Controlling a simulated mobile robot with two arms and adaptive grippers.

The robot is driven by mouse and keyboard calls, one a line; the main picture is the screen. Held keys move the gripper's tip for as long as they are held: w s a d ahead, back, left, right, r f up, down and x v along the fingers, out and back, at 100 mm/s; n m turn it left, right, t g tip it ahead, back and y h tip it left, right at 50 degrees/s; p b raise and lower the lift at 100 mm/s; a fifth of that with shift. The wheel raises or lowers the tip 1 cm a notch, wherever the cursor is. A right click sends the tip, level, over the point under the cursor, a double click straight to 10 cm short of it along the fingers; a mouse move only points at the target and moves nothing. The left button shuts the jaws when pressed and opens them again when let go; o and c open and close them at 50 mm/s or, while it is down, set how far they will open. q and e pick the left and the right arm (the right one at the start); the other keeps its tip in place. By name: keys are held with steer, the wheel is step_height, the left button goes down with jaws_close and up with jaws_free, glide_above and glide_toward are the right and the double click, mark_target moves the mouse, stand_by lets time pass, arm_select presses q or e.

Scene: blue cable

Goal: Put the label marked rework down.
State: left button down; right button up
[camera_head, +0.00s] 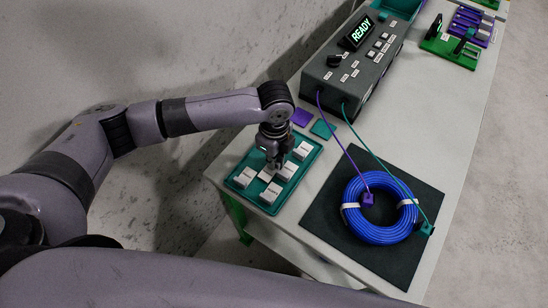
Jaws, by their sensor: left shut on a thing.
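A teal tray (238,187) sits on the table's left side with several small white label blocks (287,171) on it. Dark print shows on some of them, but it is too small to read, so I cannot tell which one is marked rework. My left gripper (273,163) points down over the middle of the tray, among the blocks. It is shut on a small white label (267,174), mostly hidden by the fingers. I cannot tell whether this label touches the tray. My right gripper is not in view.
A blue cable coil (380,235) lies on a black mat (325,217) to the right. Purple and teal leads run from it to a dark tester box (350,75) reading READY. A purple square (302,117) and a teal square (323,129) lie behind the tray. Green and purple racks (450,50) stand far right.

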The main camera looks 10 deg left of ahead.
arm_select(q)
steer(key=shift+f, duration=0.15)
steer(key=c, duration=2)
jaws_free()
steer(key=shift+r, duration=0.5)
step_height(320, 180, up, 11)
steer(key=shift+r+b, duration=0.15)
steer(key=shift+b, duration=0.3)
steer(key=shift+w, duration=0.1)
